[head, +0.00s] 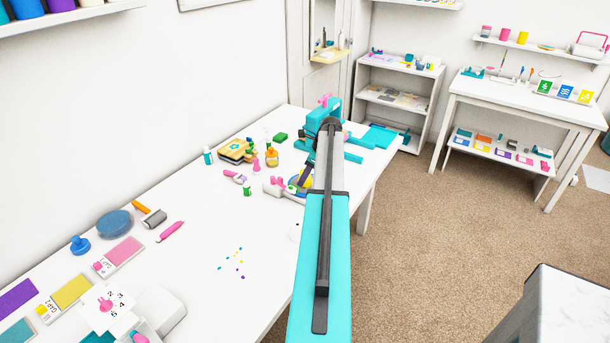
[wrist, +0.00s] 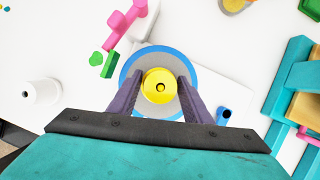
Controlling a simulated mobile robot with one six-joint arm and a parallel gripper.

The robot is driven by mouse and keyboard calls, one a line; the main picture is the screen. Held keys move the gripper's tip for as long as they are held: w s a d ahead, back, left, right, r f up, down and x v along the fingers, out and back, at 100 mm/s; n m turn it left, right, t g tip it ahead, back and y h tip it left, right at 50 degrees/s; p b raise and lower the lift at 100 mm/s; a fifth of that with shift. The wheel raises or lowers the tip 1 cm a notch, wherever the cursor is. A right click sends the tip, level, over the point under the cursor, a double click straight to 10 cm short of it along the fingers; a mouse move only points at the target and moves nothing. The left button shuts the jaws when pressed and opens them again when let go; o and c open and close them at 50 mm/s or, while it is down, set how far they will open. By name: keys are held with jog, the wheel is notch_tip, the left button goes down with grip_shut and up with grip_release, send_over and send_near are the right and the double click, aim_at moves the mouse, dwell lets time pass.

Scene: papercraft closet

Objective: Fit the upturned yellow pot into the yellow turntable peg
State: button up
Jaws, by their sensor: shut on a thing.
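The yellow pot (wrist: 160,78) is between the two purple fingers of my gripper (wrist: 158,88) in the wrist view, and the gripper is shut on it. Its round face with a small dark-ringed centre points toward the wrist camera. The turntable (wrist: 133,66), a grey disc with a blue rim, lies below the pot, which looks near its middle. The turntable's yellow peg is hidden by the pot. I cannot tell whether the pot touches the peg or is above it. In the head view my arm partly covers the turntable (head: 291,186).
A pink and white tool (wrist: 127,30) and a green piece (wrist: 108,66) lie beside the turntable. A white spool (wrist: 41,92) stands to the left. A teal device (wrist: 290,78) stands to the right. The white table (head: 205,240) has free room at its front.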

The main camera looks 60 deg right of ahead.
jog(key=shift+f, duration=0.15)
jog(key=o, duration=1.3)
jog(key=shift+c, duration=0.2)
jog(key=b+v, duration=0.3)
jog(key=v, duration=1)
jog(key=shift+r, duration=0.4)
jog(key=shift+s, duration=0.15)
